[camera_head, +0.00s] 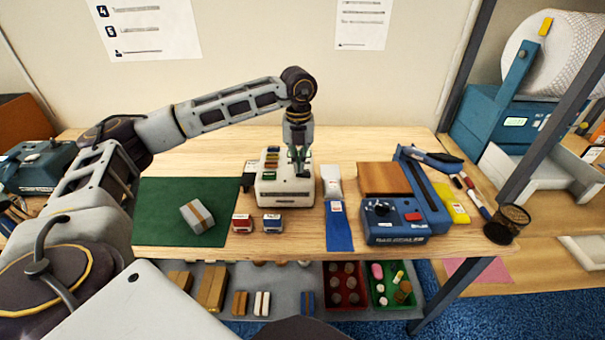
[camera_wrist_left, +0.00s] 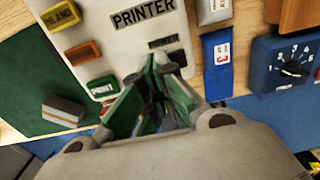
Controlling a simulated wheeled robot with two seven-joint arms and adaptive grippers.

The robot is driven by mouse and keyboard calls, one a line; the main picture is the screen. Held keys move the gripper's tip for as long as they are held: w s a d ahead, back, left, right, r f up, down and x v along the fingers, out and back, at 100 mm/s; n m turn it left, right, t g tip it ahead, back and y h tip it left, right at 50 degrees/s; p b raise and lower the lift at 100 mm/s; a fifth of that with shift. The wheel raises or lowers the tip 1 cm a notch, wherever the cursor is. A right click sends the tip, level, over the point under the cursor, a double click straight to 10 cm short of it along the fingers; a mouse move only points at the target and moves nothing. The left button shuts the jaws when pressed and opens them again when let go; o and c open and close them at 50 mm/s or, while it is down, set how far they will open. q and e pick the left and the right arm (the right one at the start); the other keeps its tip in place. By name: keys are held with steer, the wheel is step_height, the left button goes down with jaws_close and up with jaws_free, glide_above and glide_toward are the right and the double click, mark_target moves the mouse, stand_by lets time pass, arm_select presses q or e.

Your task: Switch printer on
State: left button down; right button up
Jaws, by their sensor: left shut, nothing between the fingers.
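The printer (camera_head: 272,192) is a cream box on the wooden table, with several coloured buttons on its left side. In the left wrist view the printer (camera_wrist_left: 120,50) shows the label PRINTER, a POWER label, and a green PRINT button (camera_wrist_left: 102,87). My left gripper (camera_head: 299,172) is above the right part of the printer, pointing down. In the left wrist view its green-padded fingers (camera_wrist_left: 158,75) are shut and empty, with the tips just below the POWER label. My right gripper is not in view.
A green mat (camera_head: 160,225) with a small grey carton (camera_head: 196,216) lies left of the printer. A blue strip (camera_head: 338,228) and a blue sealer (camera_head: 395,222) stand to the right.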

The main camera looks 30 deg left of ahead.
arm_select(q)
steer(key=shift+f+b, duration=0.6)
steer(key=shift+f, duration=0.4)
stand_by(1.2)
steer(key=shift+r, duration=0.15)
steer(key=shift+r+p, duration=2.2)
steer(key=shift+r, duration=1.2)
